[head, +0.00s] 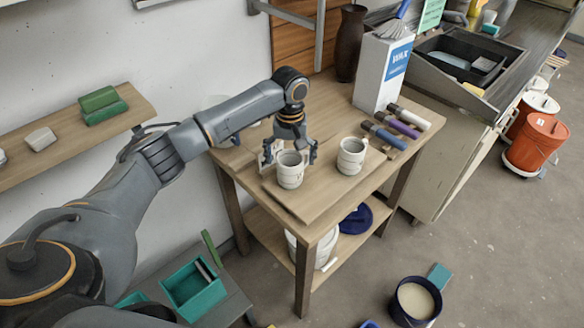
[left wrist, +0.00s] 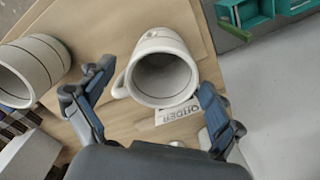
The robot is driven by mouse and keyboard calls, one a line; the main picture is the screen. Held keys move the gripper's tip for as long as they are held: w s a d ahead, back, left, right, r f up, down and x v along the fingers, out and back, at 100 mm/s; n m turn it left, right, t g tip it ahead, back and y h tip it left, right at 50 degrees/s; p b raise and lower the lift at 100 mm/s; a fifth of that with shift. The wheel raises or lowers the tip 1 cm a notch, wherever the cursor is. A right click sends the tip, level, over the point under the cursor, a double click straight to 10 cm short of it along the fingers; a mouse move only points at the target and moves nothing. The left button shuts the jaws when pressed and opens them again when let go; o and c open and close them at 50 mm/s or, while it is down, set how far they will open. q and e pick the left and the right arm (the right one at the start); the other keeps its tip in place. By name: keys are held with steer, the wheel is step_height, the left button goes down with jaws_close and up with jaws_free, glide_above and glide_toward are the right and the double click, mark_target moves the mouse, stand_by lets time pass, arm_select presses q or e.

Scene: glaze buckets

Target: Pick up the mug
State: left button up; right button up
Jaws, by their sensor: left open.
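A pale mug with dark bands (head: 290,172) stands upright on a board on the wooden table. My left gripper (head: 290,156) is open just above and behind it in the head view. In the left wrist view the same mug (left wrist: 163,45) lies between the spread fingers, its opening facing the camera and its handle beside the left finger. I see no clear contact. A second, similar mug (head: 352,157) stands to its right in the head view; it shows at the left edge of the left wrist view (left wrist: 35,68). My right gripper is not in view.
A card with lettering (left wrist: 178,112) lies close to the mug. Several dark and coloured cylinders (head: 402,127) and a white box (head: 381,75) are at the table's right and back. The table's front corner (head: 310,215) is bare.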

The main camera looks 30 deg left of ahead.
mark_target(291, 164)
arm_select(q)
steer(key=shift+f, duration=1.45)
steer(key=shift+r, duration=0.1)
steer(key=c, duration=1.5)
